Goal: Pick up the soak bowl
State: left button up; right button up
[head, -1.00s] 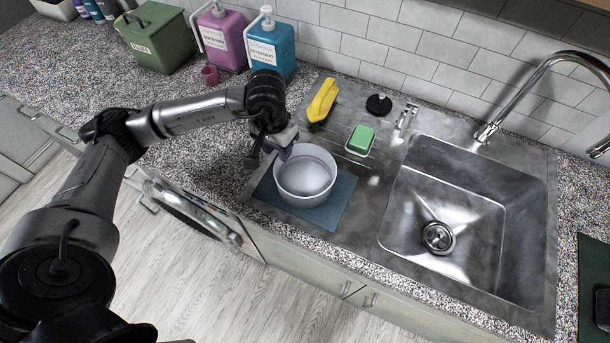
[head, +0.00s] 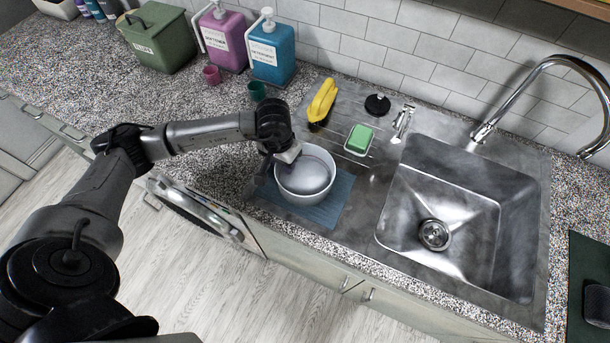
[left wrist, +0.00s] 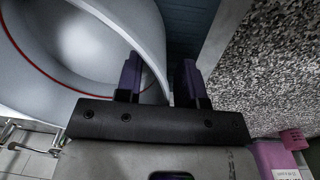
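The soak bowl (head: 305,178), a round white-grey bowl, stands upright on a blue mat (head: 333,205) left of the sink. It is empty as far as I can see. My left gripper (head: 277,168) is at the bowl's left rim. In the left wrist view, the gripper (left wrist: 160,80) is open, with one dark finger inside the bowl (left wrist: 85,45) and the other outside. The bowl's wall lies between the fingers, with a gap showing on the outer side. A red line runs around the inside of the bowl. My right gripper is not in view.
The steel sink (head: 470,150) and faucet are at the right.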

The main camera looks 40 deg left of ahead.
pick_arm(q)
grip_shut()
jog(key=shift+r, duration=0.1)
dwell(0.3)
